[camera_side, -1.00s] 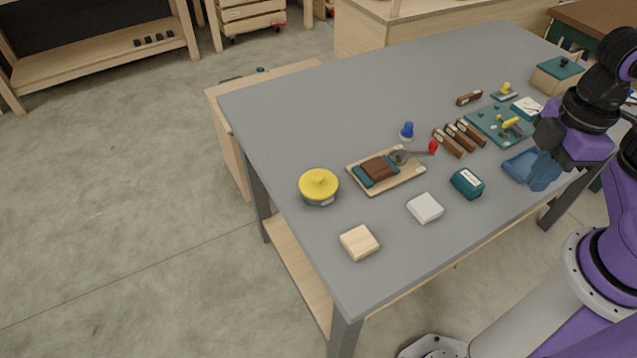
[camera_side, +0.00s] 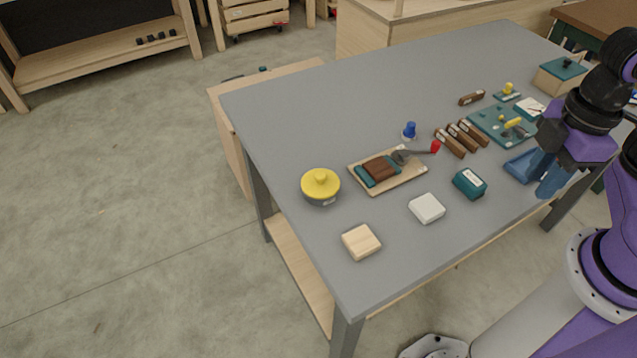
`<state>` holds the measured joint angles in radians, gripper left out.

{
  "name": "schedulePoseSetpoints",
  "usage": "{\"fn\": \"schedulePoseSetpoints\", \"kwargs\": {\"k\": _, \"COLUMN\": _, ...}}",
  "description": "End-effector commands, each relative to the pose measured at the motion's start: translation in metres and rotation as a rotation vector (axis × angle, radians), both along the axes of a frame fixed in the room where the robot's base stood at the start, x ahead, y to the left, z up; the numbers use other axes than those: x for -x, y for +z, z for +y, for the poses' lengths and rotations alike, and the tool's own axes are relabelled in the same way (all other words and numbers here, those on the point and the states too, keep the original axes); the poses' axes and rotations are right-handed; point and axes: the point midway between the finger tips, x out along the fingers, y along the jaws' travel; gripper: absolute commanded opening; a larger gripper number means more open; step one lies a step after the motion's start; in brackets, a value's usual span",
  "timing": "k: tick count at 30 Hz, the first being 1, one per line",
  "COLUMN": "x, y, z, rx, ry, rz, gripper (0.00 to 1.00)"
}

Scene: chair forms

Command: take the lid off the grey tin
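The grey tin (camera_side: 322,200) stands upright near the left edge of the grey table. Its yellow lid (camera_side: 320,182), with a round knob on top, sits on the tin and covers its mouth. A pale label shows on the tin's side. My gripper (camera_side: 546,184) is at the right edge of the table, far from the tin, pointing down beside a blue tray. Its two blue fingers look apart, with nothing seen between them.
A wooden board (camera_side: 404,181) with a brown block, a teal piece and a red-ended ladle lies right of the tin. The table's left-back area is clear.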

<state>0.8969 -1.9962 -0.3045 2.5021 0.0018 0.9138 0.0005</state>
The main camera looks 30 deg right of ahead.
Motion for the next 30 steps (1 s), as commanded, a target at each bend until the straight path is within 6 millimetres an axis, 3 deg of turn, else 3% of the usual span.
{"fn": "schedulePoseSetpoints", "kwargs": {"k": 1, "x": 0.000, "y": 0.000, "z": 0.000, "rx": 0.000, "ry": 0.000, "rz": 0.000, "gripper": 0.46}}
{"fn": "schedulePoseSetpoints", "kwargs": {"k": 6, "x": 0.000, "y": 0.000, "z": 0.000, "rx": 0.000, "ry": 0.000, "rz": 0.000, "gripper": 1.00}}
{"fn": "schedulePoseSetpoints", "kwargs": {"k": 17, "x": -0.010, "y": 0.002, "z": 0.009, "rx": 0.001, "ry": -0.055, "rz": 0.002, "gripper": 1.00}}
{"fn": "schedulePoseSetpoints", "kwargs": {"k": 20, "x": -0.028, "y": 0.005, "z": 0.024, "rx": 0.002, "ry": -0.165, "rz": 0.005, "gripper": 1.00}}
{"fn": "schedulePoseSetpoints", "kwargs": {"k": 30, "x": -0.120, "y": 0.012, "z": 0.097, "rx": 0.005, "ry": -0.714, "rz": 0.018, "gripper": 1.00}}
